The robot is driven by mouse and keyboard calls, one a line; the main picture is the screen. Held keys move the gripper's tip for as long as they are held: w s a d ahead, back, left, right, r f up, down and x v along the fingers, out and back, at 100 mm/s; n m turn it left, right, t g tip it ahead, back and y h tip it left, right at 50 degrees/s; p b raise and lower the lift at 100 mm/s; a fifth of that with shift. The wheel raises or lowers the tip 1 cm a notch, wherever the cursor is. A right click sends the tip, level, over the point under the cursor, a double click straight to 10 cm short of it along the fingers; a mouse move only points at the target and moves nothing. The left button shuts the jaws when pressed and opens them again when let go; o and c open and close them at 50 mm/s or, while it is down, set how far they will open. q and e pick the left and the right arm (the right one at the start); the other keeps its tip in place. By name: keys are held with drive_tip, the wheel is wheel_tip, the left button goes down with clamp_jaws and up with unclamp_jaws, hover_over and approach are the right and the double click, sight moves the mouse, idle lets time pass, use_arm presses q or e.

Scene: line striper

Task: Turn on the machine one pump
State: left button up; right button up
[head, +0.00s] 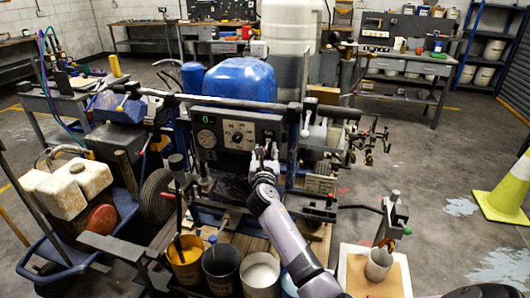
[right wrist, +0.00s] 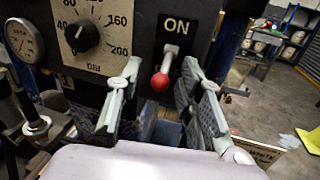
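The line striper's control panel (head: 237,133) faces me in the middle of the head view. It carries a large dial (right wrist: 92,35) and a small round gauge (right wrist: 24,40) at left in the right wrist view. A toggle lever with a red ball tip (right wrist: 160,81) hangs downward below an "ON" label (right wrist: 177,25). My right gripper (head: 264,158) is in front of the panel's right part. In the right wrist view its two fingers (right wrist: 161,72) are open, one on each side of the lever; contact is not visible. My left gripper is not in view.
Several buckets, including a yellow one (head: 186,260), stand below the panel. A blue tank (head: 240,80) sits behind it. A cart with a white jug (head: 82,190) is at left. A yellow-green cone (head: 505,190) stands on open floor at right.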

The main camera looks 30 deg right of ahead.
drive_tip(key=shift+c, duration=0.3)
clamp_jaws()
